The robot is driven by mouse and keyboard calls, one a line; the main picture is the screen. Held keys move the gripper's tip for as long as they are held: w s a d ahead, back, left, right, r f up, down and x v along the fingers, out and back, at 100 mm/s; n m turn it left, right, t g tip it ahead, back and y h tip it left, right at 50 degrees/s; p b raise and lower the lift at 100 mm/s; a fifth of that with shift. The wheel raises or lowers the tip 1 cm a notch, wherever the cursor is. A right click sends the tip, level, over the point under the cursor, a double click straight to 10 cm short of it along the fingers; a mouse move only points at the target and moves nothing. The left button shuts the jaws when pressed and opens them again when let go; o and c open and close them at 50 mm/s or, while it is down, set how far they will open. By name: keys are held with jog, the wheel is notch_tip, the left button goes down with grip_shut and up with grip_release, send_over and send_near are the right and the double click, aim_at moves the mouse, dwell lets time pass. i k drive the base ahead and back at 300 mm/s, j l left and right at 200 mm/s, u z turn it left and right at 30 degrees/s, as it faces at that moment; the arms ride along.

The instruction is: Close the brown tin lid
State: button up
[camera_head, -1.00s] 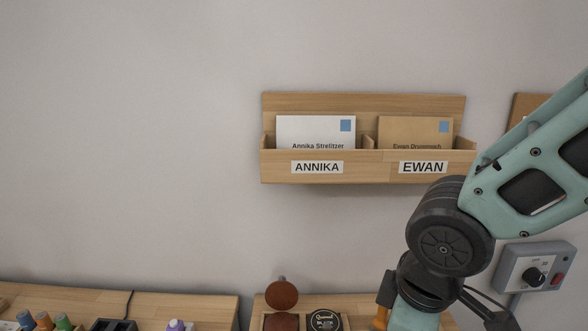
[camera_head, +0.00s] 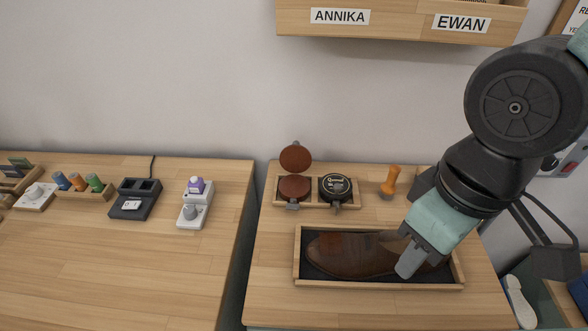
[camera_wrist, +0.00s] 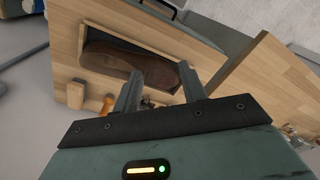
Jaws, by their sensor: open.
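The brown tin (camera_head: 293,188) sits at the left of a small wooden rack on the right-hand worktop. Its round brown lid (camera_head: 295,157) stands up, tilted back at the tin's rear edge, so the tin is open. My gripper (camera_head: 408,264) is over the right part of the shoe tray, to the right of and nearer than the tin, and apart from it. In the wrist view my gripper (camera_wrist: 160,88) shows two spread fingers with nothing between them. I cannot make out the brown tin in the wrist view.
A black tin (camera_head: 336,186) with its lid shut sits beside the brown one. An orange-handled tool (camera_head: 389,181) stands to the right. A brown shoe (camera_head: 350,254) lies in a wooden tray (camera_head: 297,260). A gap separates the left worktop (camera_head: 110,265).

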aim_at(295, 158)
jog(key=k+j+u, duration=0.15)
jog(key=j+u, duration=0.2)
jog(key=j, duration=0.15)
jog(key=j+u, duration=0.25)
jog(key=j, duration=0.15)
jog(key=i+j+u, duration=0.25)
jog(key=k+j, duration=0.1)
